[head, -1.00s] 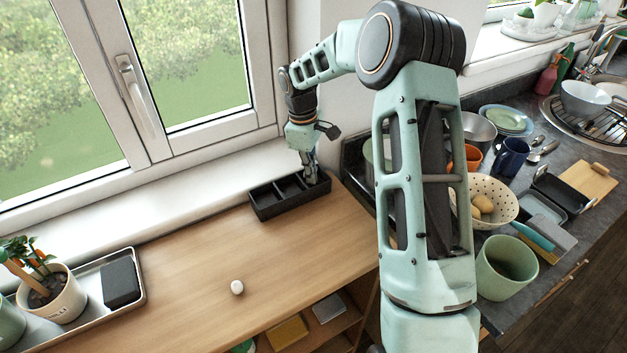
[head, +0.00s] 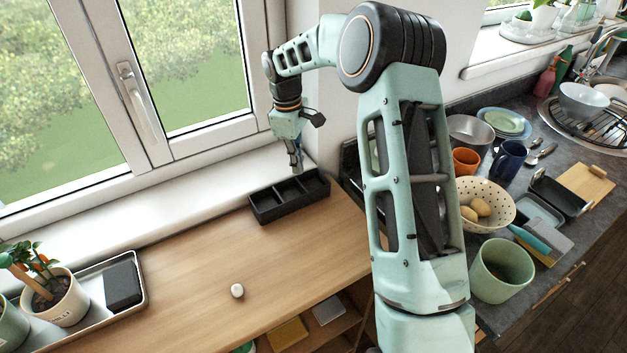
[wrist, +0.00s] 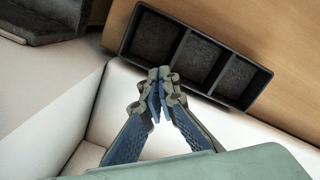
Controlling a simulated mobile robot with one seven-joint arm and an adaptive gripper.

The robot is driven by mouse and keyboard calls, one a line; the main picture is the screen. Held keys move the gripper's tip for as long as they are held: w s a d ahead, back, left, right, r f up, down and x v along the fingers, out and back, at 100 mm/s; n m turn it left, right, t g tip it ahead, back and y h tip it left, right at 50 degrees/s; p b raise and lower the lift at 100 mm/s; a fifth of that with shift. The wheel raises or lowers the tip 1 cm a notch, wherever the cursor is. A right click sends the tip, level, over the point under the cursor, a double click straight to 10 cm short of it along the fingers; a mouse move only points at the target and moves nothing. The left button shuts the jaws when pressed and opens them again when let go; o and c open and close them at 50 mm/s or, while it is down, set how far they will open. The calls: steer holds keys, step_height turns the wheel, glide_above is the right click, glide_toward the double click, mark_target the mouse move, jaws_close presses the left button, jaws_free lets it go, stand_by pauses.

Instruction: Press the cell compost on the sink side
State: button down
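A black tray (head: 262,214) with three cells in a row lies on the wooden counter against the window sill; it also shows in the wrist view (wrist: 216,66). Dark, rough compost fills the cells. The sink-side cell is at the right end in the head view and is the left cell (wrist: 157,38) in the wrist view. My gripper (head: 297,171) is shut and empty, over the tray's sill-side edge. In the wrist view its fingertips (wrist: 159,72) meet in front of that edge, near the divider between the sink-side and middle cells. They appear above the tray, apart from the compost.
The window wall and white sill (head: 130,226) stand close behind the tray. A small white stone-like thing (head: 237,290) lies on the open wood. A metal tray (head: 143,300) with plant pots is at left. Dishes crowd the dark counter (head: 555,160) at right.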

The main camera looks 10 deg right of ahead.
steer(key=r, duration=0.4)
steer(key=shift+s+d+r, duration=0.25)
steer(key=shift+d+r, duration=0.1)
steer(key=shift+r, duration=0.05)
steer(key=shift+d, duration=0.1)
